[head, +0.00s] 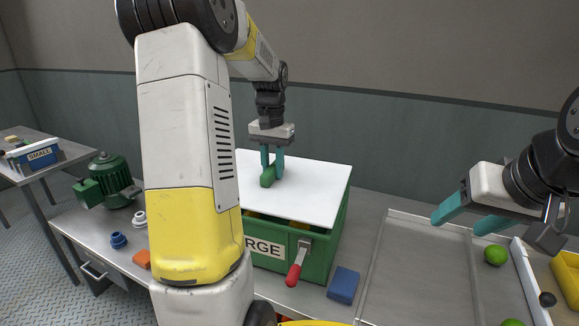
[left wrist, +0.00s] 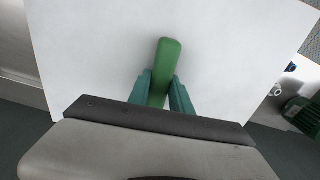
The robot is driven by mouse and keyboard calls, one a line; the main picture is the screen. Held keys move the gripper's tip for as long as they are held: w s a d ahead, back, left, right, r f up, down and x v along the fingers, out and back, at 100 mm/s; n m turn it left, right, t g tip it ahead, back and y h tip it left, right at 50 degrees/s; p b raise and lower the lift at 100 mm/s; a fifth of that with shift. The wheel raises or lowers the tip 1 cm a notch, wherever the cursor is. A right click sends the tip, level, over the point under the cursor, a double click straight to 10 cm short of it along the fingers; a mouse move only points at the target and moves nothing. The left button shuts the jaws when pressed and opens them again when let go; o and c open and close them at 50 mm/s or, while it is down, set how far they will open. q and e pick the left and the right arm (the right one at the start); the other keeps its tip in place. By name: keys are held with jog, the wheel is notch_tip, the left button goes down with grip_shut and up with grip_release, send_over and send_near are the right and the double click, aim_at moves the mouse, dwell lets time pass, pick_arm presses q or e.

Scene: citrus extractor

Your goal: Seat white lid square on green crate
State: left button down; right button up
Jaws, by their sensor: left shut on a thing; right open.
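The white lid (head: 314,186) lies over the top of the green crate (head: 322,250), which bears a "LARGE" label. A gap shows along the crate's front, with orange and yellow things visible under the lid edge, so the lid looks raised or offset there. My left gripper (head: 272,170) is shut on the lid's green handle (head: 267,178). The left wrist view shows the fingers on both sides of the handle (left wrist: 160,75), with the white lid (left wrist: 90,50) beneath. My right gripper (head: 460,217) is open and empty at the right, above a tray. My left arm hides the crate's left part.
A red-handled latch (head: 294,272) hangs on the crate front. A blue block (head: 343,285) lies beside the crate. A shallow tray (head: 410,265) with green fruit (head: 495,255) is at right. A green motor (head: 112,178) and blue fitting (head: 118,240) are at left.

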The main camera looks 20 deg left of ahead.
pick_arm(q)
jog(key=shift+f, duration=1.05)
jog(key=c, duration=1.1)
grip_release()
jog(key=shift+r, duration=0.1)
notch_tip(320, 180, up, 8)
jog(key=shift+f, duration=0.2)
jog(key=s+d+t, duration=0.2)
jog(key=s+d, duration=0.2)
jog(key=s, duration=0.3)
jog(key=s+d+r+t+h, duration=0.1)
jog(key=s+d+t, duration=0.1)
jog(key=s+d, duration=0.2)
jog(key=s+d+r+t+h, duration=0.1)
jog(key=s+d, duration=0.3)
jog(key=s, duration=0.7)
jog(key=shift+d+r+t, duration=0.15)
jog(key=shift+r+t, duration=0.05)
jog(key=shift+t, duration=0.4)
